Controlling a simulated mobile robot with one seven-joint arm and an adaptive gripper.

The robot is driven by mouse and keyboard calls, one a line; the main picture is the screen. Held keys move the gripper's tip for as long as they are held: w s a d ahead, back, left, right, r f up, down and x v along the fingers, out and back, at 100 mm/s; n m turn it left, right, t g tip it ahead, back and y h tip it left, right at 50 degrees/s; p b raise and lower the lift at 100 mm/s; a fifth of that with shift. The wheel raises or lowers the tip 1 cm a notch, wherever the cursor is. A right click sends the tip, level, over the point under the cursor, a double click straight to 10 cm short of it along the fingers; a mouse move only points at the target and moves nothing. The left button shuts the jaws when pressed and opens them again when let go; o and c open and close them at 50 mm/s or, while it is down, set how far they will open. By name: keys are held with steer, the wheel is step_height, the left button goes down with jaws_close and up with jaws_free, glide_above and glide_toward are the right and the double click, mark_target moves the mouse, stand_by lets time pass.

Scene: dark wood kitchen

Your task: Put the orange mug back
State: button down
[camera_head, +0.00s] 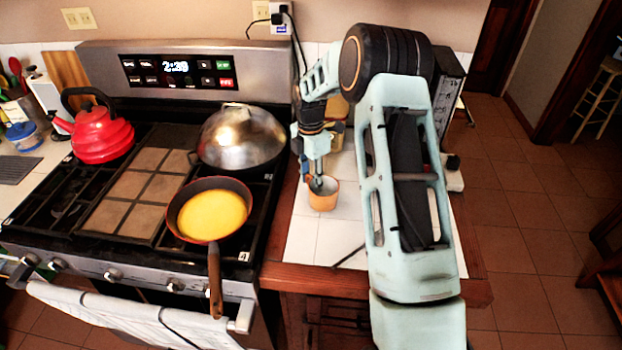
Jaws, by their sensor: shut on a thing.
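The orange mug (323,201) is upright on, or just above, the white tiled counter right of the stove; I cannot tell whether its base touches. My gripper (320,184) points down at the mug's rim from above and is shut on it. The fingertips are partly hidden inside the mug, so the exact grip on the wall does not show clearly.
The stove holds a red kettle (100,134), a domed steel lid (241,138) and a pan (208,211) with yellow content, its handle sticking out over the front. White tiles (309,240) in front of the mug are clear. A dark appliance (449,95) stands behind my arm.

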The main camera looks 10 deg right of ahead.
steer(key=shift+f, duration=0.1)
steer(key=shift+f, duration=0.15)
steer(key=c, duration=1.4)
jaws_free()
step_height(320, 180, up, 12)
steer(key=shift+r+b, duration=0.2)
steer(key=shift+b, duration=0.35)
steer(key=shift+w, duration=0.1)
